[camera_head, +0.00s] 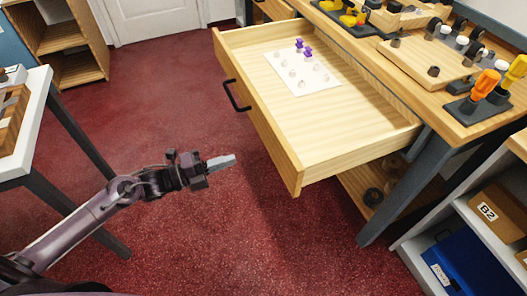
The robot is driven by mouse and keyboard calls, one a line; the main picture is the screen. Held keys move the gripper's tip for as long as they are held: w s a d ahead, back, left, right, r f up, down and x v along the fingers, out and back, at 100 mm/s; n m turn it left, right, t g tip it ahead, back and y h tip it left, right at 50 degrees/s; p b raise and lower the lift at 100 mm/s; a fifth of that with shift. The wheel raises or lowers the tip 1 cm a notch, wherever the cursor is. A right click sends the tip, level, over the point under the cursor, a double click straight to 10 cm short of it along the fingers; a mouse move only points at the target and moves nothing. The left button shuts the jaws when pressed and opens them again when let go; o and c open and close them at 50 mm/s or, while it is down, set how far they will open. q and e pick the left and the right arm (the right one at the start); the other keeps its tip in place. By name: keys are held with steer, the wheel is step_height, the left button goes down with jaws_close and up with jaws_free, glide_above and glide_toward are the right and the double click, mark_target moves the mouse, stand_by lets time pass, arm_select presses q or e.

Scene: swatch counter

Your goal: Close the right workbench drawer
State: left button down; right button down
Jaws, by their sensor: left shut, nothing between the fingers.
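The wooden workbench drawer (268,118) is pulled far out from under the bench top (460,125). Its black handle (235,95) is on the front panel, which faces left. A white sheet (303,74) with small purple and pale pieces lies inside it. My left gripper (222,162) is shut and empty, in front of the drawer's front panel, below and left of the handle, apart from it. My right gripper is not in view.
A white table (38,105) with dark legs stands at the left. A shelf with a blue bin (475,262) and a B2 box (490,212) is at the lower right. Screwdrivers (486,83) stand on the bench. Red floor (180,95) is open before the drawer.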

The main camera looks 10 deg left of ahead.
mark_target(272, 147)
arm_select(q)
steer(key=x, duration=1)
steer(key=shift+w, duration=0.1)
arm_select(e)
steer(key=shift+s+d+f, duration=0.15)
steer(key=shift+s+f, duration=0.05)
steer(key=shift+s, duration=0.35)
arm_select(q)
steer(key=shift+d, duration=0.1)
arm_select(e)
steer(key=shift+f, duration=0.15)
